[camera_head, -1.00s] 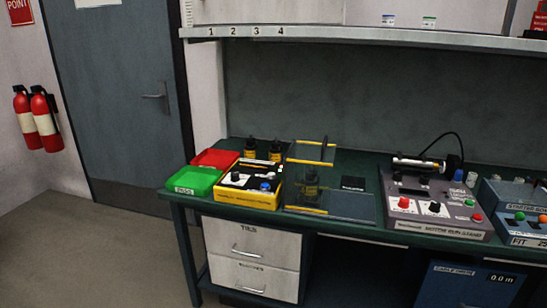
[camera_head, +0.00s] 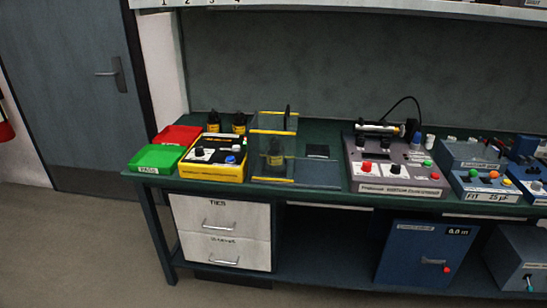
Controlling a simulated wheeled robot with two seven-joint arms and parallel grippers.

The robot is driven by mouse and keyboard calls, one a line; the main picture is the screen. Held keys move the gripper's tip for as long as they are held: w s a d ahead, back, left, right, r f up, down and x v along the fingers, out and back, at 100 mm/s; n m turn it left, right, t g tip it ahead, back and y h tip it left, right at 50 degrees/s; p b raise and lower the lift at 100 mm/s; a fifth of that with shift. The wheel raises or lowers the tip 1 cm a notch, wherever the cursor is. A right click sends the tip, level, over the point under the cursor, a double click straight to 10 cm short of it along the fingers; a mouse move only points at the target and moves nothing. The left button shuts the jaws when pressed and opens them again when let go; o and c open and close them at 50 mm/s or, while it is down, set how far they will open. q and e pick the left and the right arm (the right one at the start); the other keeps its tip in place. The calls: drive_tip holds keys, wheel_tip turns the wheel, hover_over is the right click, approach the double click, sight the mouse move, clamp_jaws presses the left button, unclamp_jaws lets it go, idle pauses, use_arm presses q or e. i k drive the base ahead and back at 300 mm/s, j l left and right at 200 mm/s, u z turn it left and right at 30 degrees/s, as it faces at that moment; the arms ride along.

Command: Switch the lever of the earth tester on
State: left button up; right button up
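No label that I can read names the earth tester. A grey box (camera_head: 510,248) on the lower shelf at the far right has a small white label and a short teal lever (camera_head: 528,283) hanging on its front. The right picture edge cuts this box off. A yellow box (camera_head: 212,173) with a black top and knobs stands on the left part of the bench; its front label is too small to read. A grey console (camera_head: 395,180) with red, white and green knobs stands right of the middle. Neither of my grippers is in view.
The green bench top (camera_head: 322,186) runs across the picture. Green (camera_head: 157,157) and red trays, a clear yellow-edged stand (camera_head: 273,147) and small blue boxes (camera_head: 480,182) stand on it. Floor in front is clear.

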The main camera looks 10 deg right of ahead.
sight(529, 288)
drive_tip(key=z, duration=2.1)
drive_tip(key=i+l, duration=0.2)
drive_tip(key=i, duration=0.7)
drive_tip(key=i+l+z, duration=0.1)
drive_tip(key=i, duration=0.8)
drive_tip(key=i+l, duration=0.2)
drive_tip(key=i, duration=0.65)
